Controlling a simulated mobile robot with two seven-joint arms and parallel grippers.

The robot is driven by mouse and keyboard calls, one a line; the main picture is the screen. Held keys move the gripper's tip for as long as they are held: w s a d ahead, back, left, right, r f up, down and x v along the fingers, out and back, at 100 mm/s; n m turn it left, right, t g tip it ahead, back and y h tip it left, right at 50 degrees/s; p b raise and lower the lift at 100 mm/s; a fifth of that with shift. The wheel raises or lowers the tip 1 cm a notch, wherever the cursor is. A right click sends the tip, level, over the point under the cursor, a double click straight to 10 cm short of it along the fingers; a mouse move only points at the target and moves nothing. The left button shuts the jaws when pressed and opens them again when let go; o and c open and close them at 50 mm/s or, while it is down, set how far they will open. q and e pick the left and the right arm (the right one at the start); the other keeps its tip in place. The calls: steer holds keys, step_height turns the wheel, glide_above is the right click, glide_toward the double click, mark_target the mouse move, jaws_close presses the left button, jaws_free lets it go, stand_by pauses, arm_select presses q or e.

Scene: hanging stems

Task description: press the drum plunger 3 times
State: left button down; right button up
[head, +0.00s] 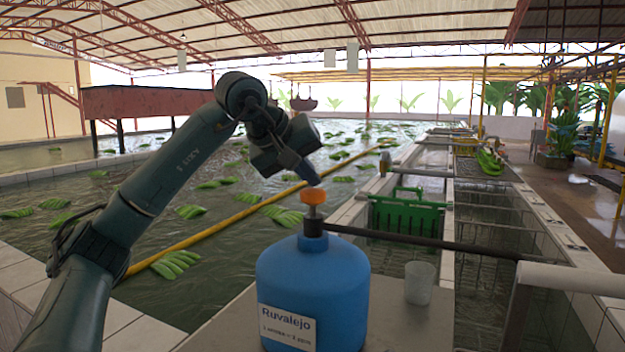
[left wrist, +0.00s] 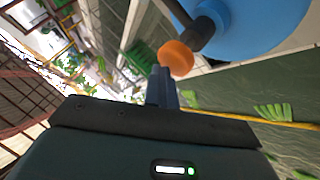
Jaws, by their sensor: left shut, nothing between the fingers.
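A blue drum (head: 312,285) labelled "Ruvalejo" stands on a grey table, and it also shows at the top of the left wrist view (left wrist: 262,25). Its plunger has an orange knob (head: 313,196) on a dark neck, standing up from the drum's top. The knob shows in the left wrist view too (left wrist: 176,58). My left gripper (head: 312,180) is shut and empty, its fingertips pointing down just above the knob. In the left wrist view the fingertips (left wrist: 160,72) are close beside the knob; I cannot tell whether they touch it. My right gripper is not in view.
A translucent cup (head: 419,282) stands right of the drum on the grey table (head: 400,325). A dark spout runs right from the drum's neck. A green crate (head: 407,214) sits behind, at the tank. Bananas float in the water.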

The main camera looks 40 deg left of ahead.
arm_select(q)
steer(key=shift+f, duration=0.55)
steer(key=shift+r, duration=0.15)
steer(key=shift+r+p, duration=1.35)
steer(key=shift+p, duration=0.05)
steer(key=shift+w, duration=0.1)
